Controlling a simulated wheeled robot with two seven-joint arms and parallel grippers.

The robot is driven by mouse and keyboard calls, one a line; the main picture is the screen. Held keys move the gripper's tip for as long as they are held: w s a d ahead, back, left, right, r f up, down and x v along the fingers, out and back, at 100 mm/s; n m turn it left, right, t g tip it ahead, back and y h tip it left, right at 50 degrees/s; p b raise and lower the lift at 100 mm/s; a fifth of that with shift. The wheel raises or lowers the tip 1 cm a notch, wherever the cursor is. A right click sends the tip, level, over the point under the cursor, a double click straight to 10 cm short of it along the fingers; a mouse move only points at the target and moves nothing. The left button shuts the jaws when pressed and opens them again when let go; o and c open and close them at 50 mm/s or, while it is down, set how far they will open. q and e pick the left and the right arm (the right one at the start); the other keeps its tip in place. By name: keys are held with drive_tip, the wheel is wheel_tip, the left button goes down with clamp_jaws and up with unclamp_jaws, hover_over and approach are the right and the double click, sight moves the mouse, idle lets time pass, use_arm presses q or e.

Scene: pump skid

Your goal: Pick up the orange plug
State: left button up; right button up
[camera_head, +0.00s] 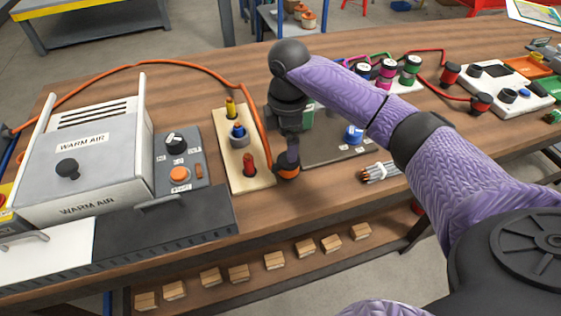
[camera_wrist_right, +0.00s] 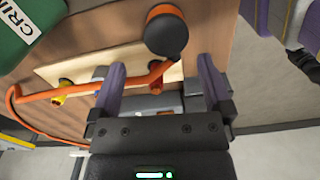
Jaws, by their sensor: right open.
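The orange plug (camera_head: 287,174) has a dark end and a thick orange cable, and is beside the beige socket board (camera_head: 236,120). In the right wrist view the plug (camera_wrist_right: 166,32) lies just beyond the fingertips, with its cable running between the fingers and off to the left. The wrist view shows the right gripper (camera_wrist_right: 162,72) open, with two purple-grey fingers apart and the plug not clasped. My left gripper is not in view.
The board carries a red (camera_head: 249,165), a blue (camera_head: 238,133) and a yellow (camera_head: 231,106) connector. A grey warm air box (camera_head: 85,165) and a control panel (camera_head: 178,160) stand to the left. A cable bundle (camera_head: 380,172) lies right.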

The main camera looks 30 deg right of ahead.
sight(288, 167)
drive_tip(key=f+b, duration=0.1)
drive_tip(key=f, duration=0.1)
drive_tip(key=f+b, duration=0.1)
drive_tip(key=f, duration=0.2)
drive_tip(key=s+f+b, duration=0.1)
drive_tip(key=f, duration=0.2)
drive_tip(key=shift+f+b, duration=0.25)
drive_tip(key=shift+b, duration=0.15)
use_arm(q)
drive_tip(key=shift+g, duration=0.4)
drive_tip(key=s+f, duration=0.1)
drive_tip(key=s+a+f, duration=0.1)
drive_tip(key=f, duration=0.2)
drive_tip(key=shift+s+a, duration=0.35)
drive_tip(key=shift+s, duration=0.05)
use_arm(e)
drive_tip(key=shift+w+r, duration=0.1)
drive_tip(key=shift+c, duration=0.5)
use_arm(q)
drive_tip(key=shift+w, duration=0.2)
use_arm(e)
clamp_jaws()
